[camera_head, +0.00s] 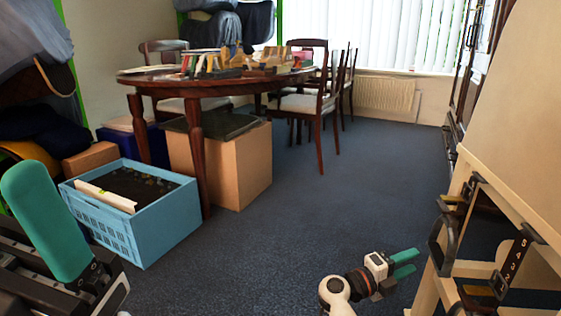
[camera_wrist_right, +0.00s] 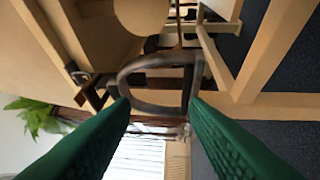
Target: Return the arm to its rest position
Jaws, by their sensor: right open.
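My right gripper (camera_head: 416,263) is low at the bottom right of the head view, its green fingers pointing right toward a wooden rack (camera_head: 430,290). In the right wrist view the two green fingers (camera_wrist_right: 160,108) are apart. A dark loop-shaped piece (camera_wrist_right: 160,108) shows just beyond their tips; I cannot tell whether they touch it. No object is clearly held. A dark loop (camera_head: 436,248) hangs on the rack to the right of the gripper. At the left edge, a large green finger pad of my left gripper (camera_head: 45,220) shows; its opening is hidden.
The wooden rack with dark metal brackets (camera_head: 515,262) fills the right side. A blue crate (camera_head: 150,235) stands on the floor at left, beside a cardboard box (camera_head: 240,170) and a cluttered round table (camera_head: 150,80). The carpet (camera_head: 340,210) in the middle is clear.

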